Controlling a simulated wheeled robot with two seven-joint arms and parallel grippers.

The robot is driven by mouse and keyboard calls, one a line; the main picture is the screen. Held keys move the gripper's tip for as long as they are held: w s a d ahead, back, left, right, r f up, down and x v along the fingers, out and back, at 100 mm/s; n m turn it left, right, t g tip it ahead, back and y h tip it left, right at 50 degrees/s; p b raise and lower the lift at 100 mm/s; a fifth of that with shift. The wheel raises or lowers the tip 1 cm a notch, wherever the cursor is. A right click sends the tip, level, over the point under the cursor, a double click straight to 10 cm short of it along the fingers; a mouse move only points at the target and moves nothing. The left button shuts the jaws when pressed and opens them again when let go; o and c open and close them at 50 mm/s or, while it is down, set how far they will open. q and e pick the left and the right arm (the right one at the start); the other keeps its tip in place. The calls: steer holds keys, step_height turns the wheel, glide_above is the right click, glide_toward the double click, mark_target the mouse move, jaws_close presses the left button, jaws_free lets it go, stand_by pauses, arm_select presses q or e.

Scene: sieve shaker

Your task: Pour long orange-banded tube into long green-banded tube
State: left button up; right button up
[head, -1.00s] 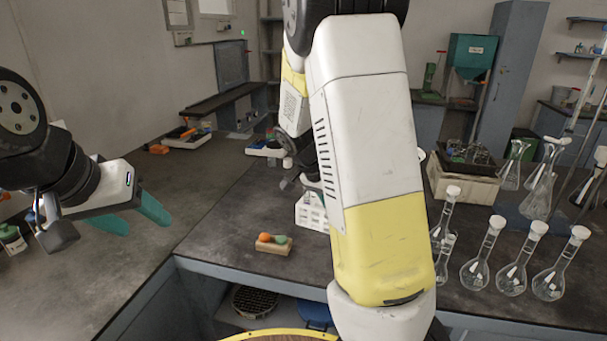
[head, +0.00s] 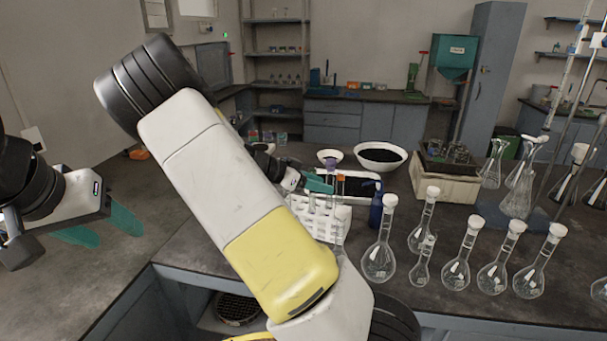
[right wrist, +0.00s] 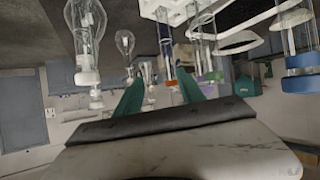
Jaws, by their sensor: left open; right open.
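A white tube rack (head: 328,225) stands on the bench in the head view, partly hidden by my right arm. Clear tubes stand in it. In the right wrist view, which looks upside down, tubes near the rack (right wrist: 172,12) show small orange (right wrist: 170,83) and green (right wrist: 213,76) bands; which tube each belongs to is hard to tell. My right gripper (head: 320,184) is open at the rack's far side by the tube tops; its teal fingers (right wrist: 160,92) show nothing clearly held between them. My left gripper (head: 103,228) is open and empty over the left bench.
Stoppered flasks (head: 379,258) crowd the bench right of the rack. A dark blue bottle (head: 376,210) stands close to the rack. Behind are a white bowl of dark grains (head: 380,156) and a box of glassware (head: 440,185). The left bench is mostly clear.

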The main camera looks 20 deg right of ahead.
mark_target(340, 181)
steer(key=shift+t+h, duration=0.3)
steer(key=shift+h, duration=0.3)
steer(key=x, duration=0.2)
steer(key=w+x, duration=0.1)
steer(key=x, duration=0.2)
steer(key=r+x, duration=0.1)
steer(key=x, duration=0.2)
steer(key=shift+w+d+r, duration=0.1)
steer(key=shift+w, duration=0.1)
jaws_close()
steer(key=shift+r, duration=0.15)
